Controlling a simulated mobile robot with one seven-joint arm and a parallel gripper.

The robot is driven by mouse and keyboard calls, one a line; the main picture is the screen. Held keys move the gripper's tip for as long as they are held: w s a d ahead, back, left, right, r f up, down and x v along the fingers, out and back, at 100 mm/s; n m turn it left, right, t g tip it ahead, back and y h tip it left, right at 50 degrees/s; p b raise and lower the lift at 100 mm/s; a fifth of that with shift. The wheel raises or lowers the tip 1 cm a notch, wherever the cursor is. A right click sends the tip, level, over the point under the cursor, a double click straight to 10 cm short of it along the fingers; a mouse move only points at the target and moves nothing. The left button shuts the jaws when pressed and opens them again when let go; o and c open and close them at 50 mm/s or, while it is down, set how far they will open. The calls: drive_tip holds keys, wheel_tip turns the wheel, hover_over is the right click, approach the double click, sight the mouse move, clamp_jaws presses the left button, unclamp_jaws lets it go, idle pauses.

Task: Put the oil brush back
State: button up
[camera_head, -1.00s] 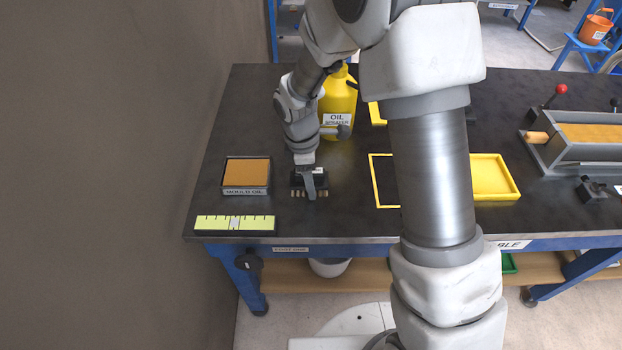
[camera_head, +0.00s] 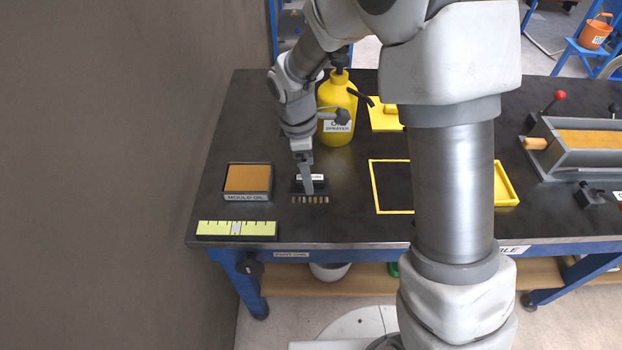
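The oil brush (camera_head: 321,187), a black block with a pale label and a row of tan bristles along its front edge, lies on the dark table. My gripper (camera_head: 307,188) points down at it, with one finger seen nearly edge-on in front of the block and label. The finger's tip ends just above the bristles. The other finger is hidden, so I cannot tell whether the fingers touch or grip the brush. The mould oil tray (camera_head: 247,197), grey with an orange-brown filling, stands to the left of the brush.
The yellow oil sprayer (camera_head: 337,108) stands behind the brush, close to my wrist. A yellow-green level-like strip (camera_head: 237,229) lies at the front left edge. A yellow-outlined square (camera_head: 375,189) is to the right. My arm hides part of the table.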

sight(320, 191)
drive_tip(key=r, duration=0.6)
drive_tip(key=shift+a+p, duration=0.35)
drive_tip(key=shift+p, duration=0.05)
drive_tip(key=shift+r, duration=0.25)
drive_tip(key=s+d+r+m+t, duration=0.2)
drive_tip(key=s+d+r+m, duration=0.4)
drive_tip(key=s+r+m, duration=0.2)
drive_tip(key=s+d+r+m+t+y, duration=0.1)
drive_tip(key=s+d+r+m+t, duration=0.2)
drive_tip(key=s+d+r+m, duration=0.4)
drive_tip(key=s+m, duration=0.2)
drive_tip(key=s, duration=0.1)
drive_tip(key=shift+s+d+r+m+t, duration=0.25)
drive_tip(key=shift+s+r+m+t, duration=0.05)
drive_tip(key=shift+s+r, duration=0.1)
drive_tip(key=shift+r, duration=0.1)
